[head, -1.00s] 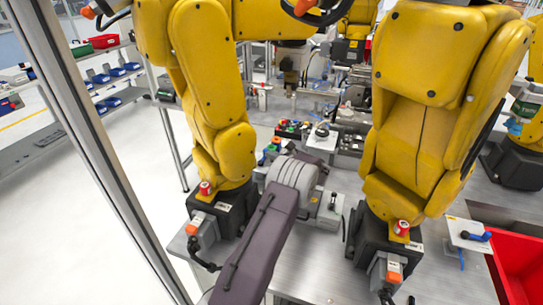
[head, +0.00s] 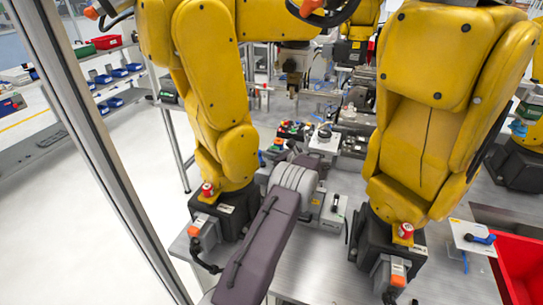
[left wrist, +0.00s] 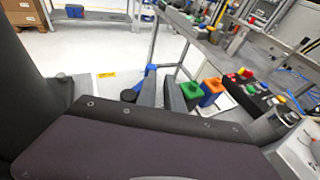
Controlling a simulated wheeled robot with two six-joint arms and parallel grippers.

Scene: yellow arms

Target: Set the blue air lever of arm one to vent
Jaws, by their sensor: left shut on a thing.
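The blue air lever (left wrist: 139,84) is in the left wrist view, beside a white plate with a yellow label. In the head view, a speck of blue (head: 262,158) shows beside the left yellow arm (head: 208,75); most of that spot is hidden. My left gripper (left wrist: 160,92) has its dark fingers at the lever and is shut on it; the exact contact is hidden. My right gripper is not in view.
Green and blue blocks with orange (left wrist: 211,88) stand right of the fingers. A second blue lever (head: 482,238) sits on a white plate at right, near a red bin (head: 518,262). A metal post (head: 75,120) rises at left. Another yellow arm (head: 430,110) stands at right.

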